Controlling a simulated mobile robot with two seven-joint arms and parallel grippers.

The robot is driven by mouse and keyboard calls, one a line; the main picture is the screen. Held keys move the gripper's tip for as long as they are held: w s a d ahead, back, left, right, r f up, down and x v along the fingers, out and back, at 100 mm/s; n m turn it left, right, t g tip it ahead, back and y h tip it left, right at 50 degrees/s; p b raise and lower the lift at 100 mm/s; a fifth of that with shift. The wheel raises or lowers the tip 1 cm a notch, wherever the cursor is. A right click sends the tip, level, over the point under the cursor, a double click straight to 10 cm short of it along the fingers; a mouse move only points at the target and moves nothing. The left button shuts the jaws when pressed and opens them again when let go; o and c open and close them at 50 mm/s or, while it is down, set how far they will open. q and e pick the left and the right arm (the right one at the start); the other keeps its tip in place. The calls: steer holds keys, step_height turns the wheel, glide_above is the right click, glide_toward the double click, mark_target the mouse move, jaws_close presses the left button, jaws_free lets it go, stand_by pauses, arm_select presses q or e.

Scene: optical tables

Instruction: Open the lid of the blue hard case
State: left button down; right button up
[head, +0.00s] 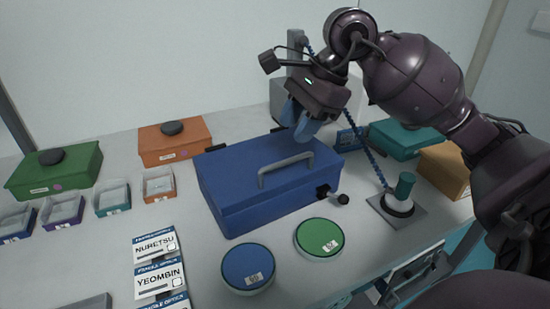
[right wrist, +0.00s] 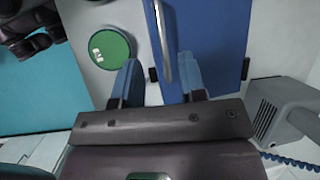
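The blue hard case (head: 250,185) stands in the middle of the table with its lid down. A grey handle (head: 286,168) is on top of the lid, and black latches (head: 323,191) show at its edge. My right gripper (head: 300,123) is above the back right part of the case, with its blue fingers pointing down. In the right wrist view my right gripper (right wrist: 158,82) has its fingers apart, with nothing held between them. The case (right wrist: 212,32) and its handle (right wrist: 162,40) lie beyond the fingers. My left gripper is not in view.
A green disc container (head: 318,236) and a blue one (head: 247,267) stand in front of the case. Orange (head: 174,145) and green (head: 55,170) boxes and small trays are at left. A teal-topped post on a plate (head: 398,206) is at right, near a blue coiled cord (head: 373,157).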

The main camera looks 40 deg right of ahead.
mark_target(274, 165)
steer(key=b+x, duration=0.1)
steer(key=x, duration=0.6)
steer(key=shift+w+a+f, duration=0.15)
steer(key=shift+f, duration=0.35)
jaws_close()
